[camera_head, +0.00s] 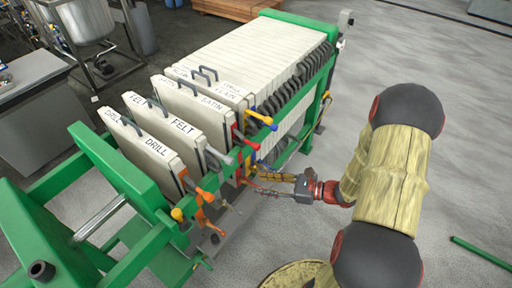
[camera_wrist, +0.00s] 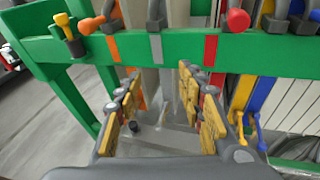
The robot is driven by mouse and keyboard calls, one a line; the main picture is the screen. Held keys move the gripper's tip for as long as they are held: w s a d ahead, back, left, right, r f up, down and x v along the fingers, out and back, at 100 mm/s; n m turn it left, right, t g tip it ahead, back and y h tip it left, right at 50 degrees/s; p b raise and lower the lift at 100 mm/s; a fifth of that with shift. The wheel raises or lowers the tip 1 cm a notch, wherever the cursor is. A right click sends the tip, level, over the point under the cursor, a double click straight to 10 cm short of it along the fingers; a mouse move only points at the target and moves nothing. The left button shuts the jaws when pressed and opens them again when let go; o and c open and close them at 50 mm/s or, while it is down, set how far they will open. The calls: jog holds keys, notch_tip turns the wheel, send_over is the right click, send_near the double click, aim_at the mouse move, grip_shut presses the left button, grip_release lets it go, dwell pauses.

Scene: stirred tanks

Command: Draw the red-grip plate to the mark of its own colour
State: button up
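The red grip (camera_head: 237,135) stands out from the rail side of a pale plate that appears to be the one marked SATIN (camera_head: 200,107). In the wrist view the red knob (camera_wrist: 237,20) sits above the green rail, at upper right. A red mark (camera_wrist: 210,50) is on the rail, left of the knob. My gripper (camera_head: 255,183) is beside the press, below the rail. In the wrist view its yellow-padded fingers (camera_wrist: 160,85) are apart with nothing held between them, reaching under the rail. The plate's lower part is partly hidden.
The green rail (camera_wrist: 75,48) also carries an orange mark (camera_wrist: 113,47) and a grey mark (camera_wrist: 156,47). Other plates are labelled FELT (camera_head: 180,128) and DRILL (camera_head: 148,146). Orange, grey, yellow and blue grips crowd nearby. Open floor (camera_head: 475,130) lies right.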

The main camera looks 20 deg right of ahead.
aim_at(259, 148)
jog(key=w+d+r+m+t+h, duration=0.2)
jog(key=w+d+r+m+t, duration=0.3)
jog(key=w+d, duration=0.15)
jog(key=b+x, duration=0.2)
jog(key=x, duration=0.5)
jog(key=shift+w+a+f, duration=0.1)
jog(key=shift+w+f, duration=0.1)
jog(key=shift+w, duration=0.1)
jog(key=shift+c, duration=0.3)
grip_shut()
